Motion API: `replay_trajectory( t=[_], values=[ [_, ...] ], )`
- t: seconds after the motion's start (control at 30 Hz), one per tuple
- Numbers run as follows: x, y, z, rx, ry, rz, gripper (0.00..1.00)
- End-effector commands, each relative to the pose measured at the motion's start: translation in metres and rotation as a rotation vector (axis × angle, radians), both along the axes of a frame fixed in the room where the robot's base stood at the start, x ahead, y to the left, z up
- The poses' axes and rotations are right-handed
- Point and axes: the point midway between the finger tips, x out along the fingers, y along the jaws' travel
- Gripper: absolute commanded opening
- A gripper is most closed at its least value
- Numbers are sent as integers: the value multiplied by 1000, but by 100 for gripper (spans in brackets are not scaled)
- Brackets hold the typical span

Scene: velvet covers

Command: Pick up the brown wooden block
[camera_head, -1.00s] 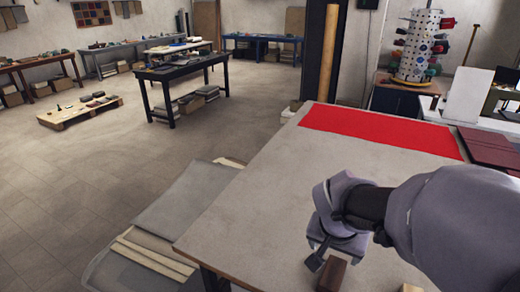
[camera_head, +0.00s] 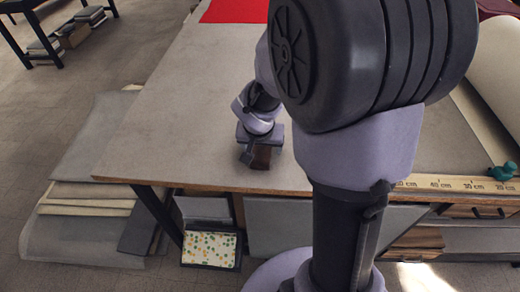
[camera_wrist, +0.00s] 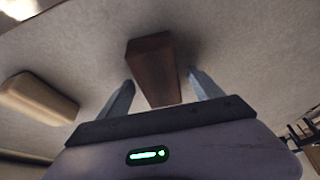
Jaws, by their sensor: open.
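The brown wooden block (camera_wrist: 154,70) lies on the grey table top (camera_wrist: 90,45) in the wrist view, near the table's front edge. My gripper (camera_wrist: 163,92) is open, with one finger on each side of the block's near end and a gap visible at both sides. In the head view the block (camera_head: 262,157) shows just below my gripper (camera_head: 252,156), partly covered by it. I cannot tell from the pictures how far down beside the block the fingers reach.
A pale wooden block (camera_wrist: 38,98) lies left of the brown one in the wrist view. A red cloth (camera_head: 235,11) covers the table's far end. A yellow ruler (camera_head: 450,183) and a small teal object (camera_head: 503,171) lie at the right. The table's left part is clear.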

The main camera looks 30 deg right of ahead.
Motion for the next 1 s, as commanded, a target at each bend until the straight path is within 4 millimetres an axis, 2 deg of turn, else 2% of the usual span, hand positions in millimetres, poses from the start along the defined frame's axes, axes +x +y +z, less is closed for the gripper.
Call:
replay_trajectory(
  t=[0.97,1.0],
  values=[
    [0,0,-5,0,1,0,75],
    [-1,0,-5,0,1,0,72]
  ],
)
